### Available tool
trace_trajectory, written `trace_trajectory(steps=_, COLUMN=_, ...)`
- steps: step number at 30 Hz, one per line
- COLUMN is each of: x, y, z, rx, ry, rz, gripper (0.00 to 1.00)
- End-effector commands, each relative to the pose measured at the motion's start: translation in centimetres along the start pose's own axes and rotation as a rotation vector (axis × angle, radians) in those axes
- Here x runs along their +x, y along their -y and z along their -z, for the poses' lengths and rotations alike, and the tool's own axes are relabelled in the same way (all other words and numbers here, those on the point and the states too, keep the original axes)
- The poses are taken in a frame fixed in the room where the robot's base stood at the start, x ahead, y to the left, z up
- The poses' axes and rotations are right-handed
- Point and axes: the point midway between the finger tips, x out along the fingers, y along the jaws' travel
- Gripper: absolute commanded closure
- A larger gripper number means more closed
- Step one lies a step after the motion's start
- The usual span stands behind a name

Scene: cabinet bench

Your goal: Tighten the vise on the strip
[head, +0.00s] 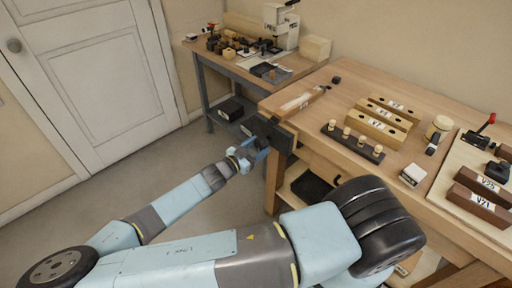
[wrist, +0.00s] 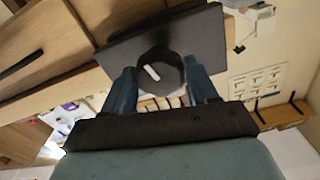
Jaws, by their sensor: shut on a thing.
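The vise (head: 270,131) is dark and sits at the left front corner of the wooden bench. In the wrist view its dark flat plate (wrist: 205,38) lies behind a round dark knob (wrist: 158,76) with a white mark. My gripper (head: 253,148) is at the vise's front, and its blue fingers (wrist: 161,88) stand on both sides of the knob, shut on it. A pale strip with a white label (head: 297,102) lies at the bench corner just behind the vise. I cannot tell whether the vise jaws touch it.
On the bench are labelled wooden blocks (head: 385,114), a dark rack with pale pegs (head: 352,142), a jar (head: 438,127), a small white box (head: 412,175) and brown blocks (head: 482,200). A second table (head: 298,66) with a white machine (head: 281,26) stands behind. Open floor lies to the left.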

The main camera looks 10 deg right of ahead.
Motion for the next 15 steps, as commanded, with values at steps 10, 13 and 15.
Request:
trace_trajectory(steps=10, x=0.07, y=-0.08, z=-0.06, rx=0.24, ry=-0.002, rz=0.002, gripper=0.68)
trace_trajectory(steps=13, x=0.1, y=-0.12, z=-0.09, rx=0.314, ry=-0.001, rz=0.001, gripper=0.68)
trace_trajectory(steps=15, x=0.1, y=-0.13, z=-0.1, rx=0.34, ry=0.001, rz=0.0, gripper=0.68)
